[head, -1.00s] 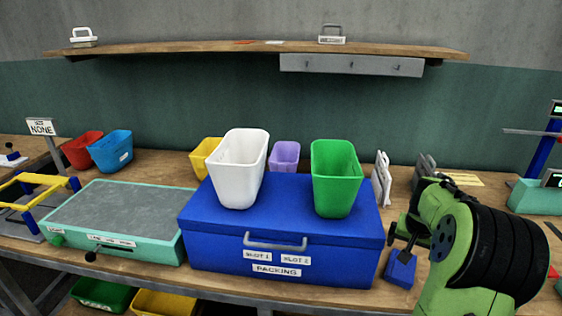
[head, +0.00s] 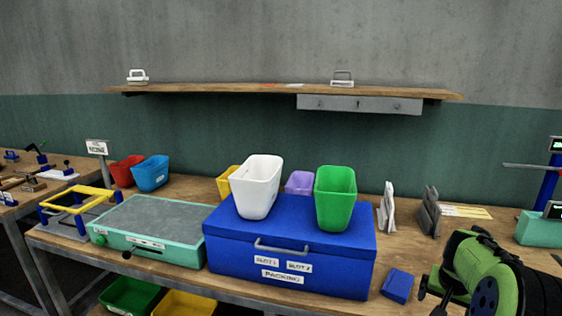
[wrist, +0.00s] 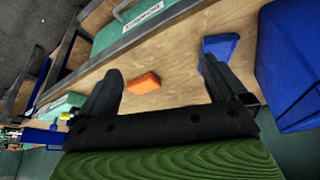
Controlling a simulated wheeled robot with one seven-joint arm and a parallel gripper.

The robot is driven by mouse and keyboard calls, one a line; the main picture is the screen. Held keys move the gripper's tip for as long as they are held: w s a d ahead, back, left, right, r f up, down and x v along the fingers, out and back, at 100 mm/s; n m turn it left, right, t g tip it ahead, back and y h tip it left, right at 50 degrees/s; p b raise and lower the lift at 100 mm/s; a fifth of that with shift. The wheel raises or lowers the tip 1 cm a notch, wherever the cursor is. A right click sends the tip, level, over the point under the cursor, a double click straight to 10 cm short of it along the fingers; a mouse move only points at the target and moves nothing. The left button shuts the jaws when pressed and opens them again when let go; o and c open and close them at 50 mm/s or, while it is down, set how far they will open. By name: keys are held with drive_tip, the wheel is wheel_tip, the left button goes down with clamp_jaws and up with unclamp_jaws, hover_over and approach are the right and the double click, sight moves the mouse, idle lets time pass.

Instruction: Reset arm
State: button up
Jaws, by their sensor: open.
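My gripper (wrist: 160,85) is open in the wrist view. Its two black fingers are spread with nothing held between them. Beyond the gap, a small orange block (wrist: 143,83) lies on the wooden bench. A blue block (wrist: 220,46) lies beyond the right finger, partly hidden by it. In the head view, my green and black arm is at the lower right, cut off by the frame, and the jaws cannot be made out clearly there. The blue block (head: 397,286) lies on the bench left of my arm.
A blue packing box (head: 288,275) carries a white bin (head: 256,187) and a green bin (head: 335,199). A teal press (head: 150,245) stands to its left. Grey upright holders (head: 429,212) stand behind the blue block. A shelf (head: 250,92) hangs on the wall. Some bench is clear around the blue block.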

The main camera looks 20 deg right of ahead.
drive_tip(key=s+a+r+n+t+p, duration=0.1)
drive_tip(key=a+r+n+p, duration=0.2)
drive_tip(key=a+r, duration=0.65)
drive_tip(key=a+r+n+p, duration=0.25)
drive_tip(key=a+r, duration=0.25)
drive_tip(key=a, duration=0.9)
drive_tip(key=s+a+r+n+t+y+p, duration=0.1)
drive_tip(key=s+a+n, duration=0.4)
drive_tip(key=s+a, duration=0.7)
drive_tip(key=r+y+p, duration=0.1)
drive_tip(key=y+p, duration=0.1)
drive_tip(key=shift+s+a+r+t+y, duration=0.3)
drive_tip(key=shift+t, duration=0.1)
